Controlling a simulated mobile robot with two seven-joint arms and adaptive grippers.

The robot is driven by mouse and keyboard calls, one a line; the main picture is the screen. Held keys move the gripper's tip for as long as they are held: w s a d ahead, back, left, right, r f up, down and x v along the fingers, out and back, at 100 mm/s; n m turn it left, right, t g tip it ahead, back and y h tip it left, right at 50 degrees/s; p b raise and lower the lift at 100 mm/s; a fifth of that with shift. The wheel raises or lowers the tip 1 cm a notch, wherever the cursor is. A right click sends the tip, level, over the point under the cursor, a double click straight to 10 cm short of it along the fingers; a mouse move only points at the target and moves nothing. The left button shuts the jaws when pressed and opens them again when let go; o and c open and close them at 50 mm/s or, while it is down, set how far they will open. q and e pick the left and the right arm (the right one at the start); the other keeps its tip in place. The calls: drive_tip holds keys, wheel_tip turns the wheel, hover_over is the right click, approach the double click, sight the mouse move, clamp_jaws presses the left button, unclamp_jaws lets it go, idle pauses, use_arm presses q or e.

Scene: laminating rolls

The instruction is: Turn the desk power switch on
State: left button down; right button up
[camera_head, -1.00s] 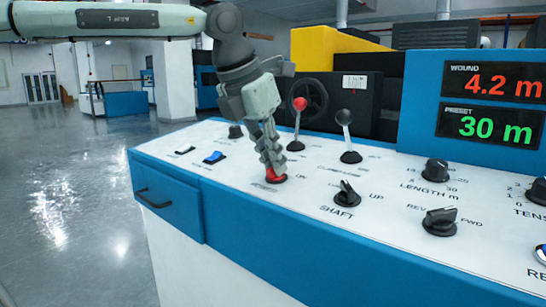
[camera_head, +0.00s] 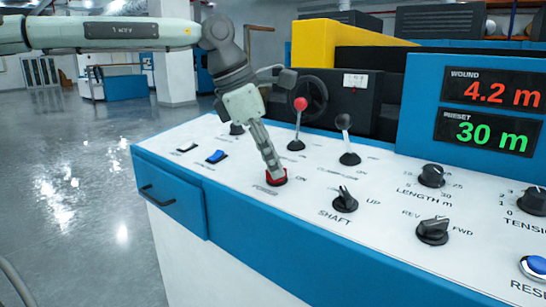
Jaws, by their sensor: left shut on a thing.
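The desk power switch (camera_head: 276,181) is a red rotary knob on the white desk top, with "ON" printed to its right and a blurred label in front of it. My left gripper (camera_head: 272,170) points down at it from above, its fingers shut on the knob and hiding most of it. Only the red lower part of the knob shows, so its pointer direction cannot be read. My right gripper is not in view.
A red-topped lever (camera_head: 299,118) and a black-topped lever (camera_head: 345,138) stand behind the switch. Displays (camera_head: 490,110) read 4.2 m and 30 m.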

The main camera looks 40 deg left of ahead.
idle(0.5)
use_arm(q)
drive_tip(key=c, duration=1.6)
unclamp_jaws()
drive_tip(key=v, duration=1.2)
